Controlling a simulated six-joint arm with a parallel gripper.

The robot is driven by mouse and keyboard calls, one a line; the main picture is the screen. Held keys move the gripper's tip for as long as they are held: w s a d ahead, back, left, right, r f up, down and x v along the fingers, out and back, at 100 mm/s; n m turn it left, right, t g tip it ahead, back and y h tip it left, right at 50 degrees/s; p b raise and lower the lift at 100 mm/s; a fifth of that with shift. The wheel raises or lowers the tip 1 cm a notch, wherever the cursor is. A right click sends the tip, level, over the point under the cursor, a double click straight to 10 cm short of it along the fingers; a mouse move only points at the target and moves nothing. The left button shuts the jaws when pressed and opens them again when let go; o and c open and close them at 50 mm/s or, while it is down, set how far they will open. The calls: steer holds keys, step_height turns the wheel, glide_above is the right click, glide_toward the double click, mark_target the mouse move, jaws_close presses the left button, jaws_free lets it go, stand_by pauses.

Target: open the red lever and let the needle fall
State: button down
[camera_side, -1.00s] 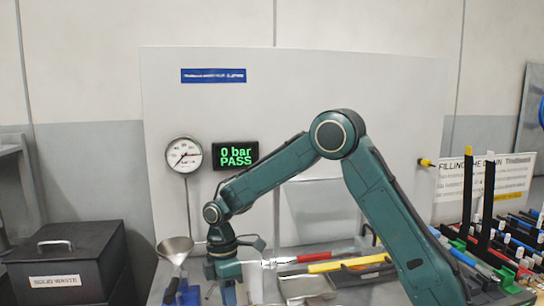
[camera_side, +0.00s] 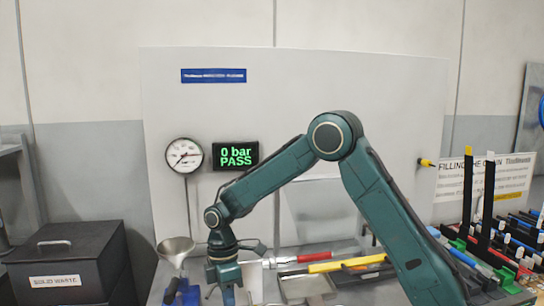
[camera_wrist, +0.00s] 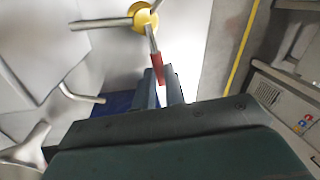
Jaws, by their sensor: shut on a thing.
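In the wrist view, the red lever (camera_wrist: 157,67) runs down from a yellow hub (camera_wrist: 145,17) on a thin metal stem. Its lower end is between the fingers of my gripper (camera_wrist: 161,88), which is shut on it. In the side view my gripper (camera_side: 228,294) is low at the bottom edge, its fingertips partly cut off, and the lever cannot be made out there. The round white gauge (camera_side: 184,155) stands on a post at the back panel. Its needle is too small to read exactly.
A metal funnel (camera_side: 176,250) stands left of my gripper. Red-handled (camera_side: 310,257) and yellow-handled (camera_side: 335,265) tools lie to its right. A black solid waste box (camera_side: 68,262) is at far left. Racks with tall dark posts (camera_side: 486,210) crowd the right.

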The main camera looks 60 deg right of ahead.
steer(key=shift+w+d+m, duration=0.25)
steer(key=shift+m, duration=0.4)
steer(key=shift+w+d+m, duration=0.2)
steer(key=shift+w+m, duration=0.05)
steer(key=shift+m, duration=0.4)
steer(key=c, duration=1.5)
jaws_free()
steer(key=shift+o, duration=0.2)
steer(key=shift+r, duration=0.15)
step_height(320, 180, up, 13)
steer(key=w+d, duration=0.1)
steer(key=d, duration=0.1)
steer(key=shift+w+r, duration=0.15)
steer(key=shift+w, duration=0.25)
steer(key=shift+r, duration=0.1)
